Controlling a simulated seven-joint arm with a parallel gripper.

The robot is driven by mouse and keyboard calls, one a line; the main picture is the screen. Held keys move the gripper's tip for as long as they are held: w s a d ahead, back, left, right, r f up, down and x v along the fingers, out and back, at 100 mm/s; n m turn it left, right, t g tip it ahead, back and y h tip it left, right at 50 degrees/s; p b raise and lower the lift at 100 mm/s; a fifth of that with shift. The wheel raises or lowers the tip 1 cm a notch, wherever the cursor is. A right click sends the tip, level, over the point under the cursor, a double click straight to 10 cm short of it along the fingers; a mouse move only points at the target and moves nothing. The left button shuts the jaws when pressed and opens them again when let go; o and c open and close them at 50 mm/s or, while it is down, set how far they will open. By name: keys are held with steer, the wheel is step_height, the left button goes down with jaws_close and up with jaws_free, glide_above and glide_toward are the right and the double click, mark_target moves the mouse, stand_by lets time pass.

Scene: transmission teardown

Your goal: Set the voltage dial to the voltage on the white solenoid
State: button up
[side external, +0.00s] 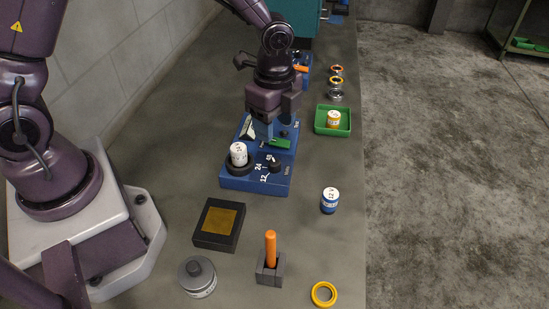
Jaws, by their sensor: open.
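The white solenoid (238,153) stands upright in a dark round socket at the left of the blue test fixture (240,183). Its top carries small dark print that I cannot read for certain. The voltage dial (275,166) is a small black knob on the same fixture, right of the solenoid. White numbers 12, 24 and 48 are printed around it; I cannot make out where its pointer stands. My gripper (276,128) points down above the fixture's back part, behind the dial and apart from it. It is open, with nothing seen between its fingers.
A green tray (347,128) holds a yellow-and-white solenoid (333,118). A blue-and-white solenoid (329,201) stands on the bench. In front are a black block with a brass plate (219,220), an orange-handled tool (270,248) in a holder, a grey cylinder (198,278) and a yellow ring (323,294).

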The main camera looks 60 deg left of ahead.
mark_target(275, 162)
step_height(275, 162, down, 10)
steer(key=shift+f, duration=0.1)
stand_by(0.4)
steer(key=c, duration=0.9)
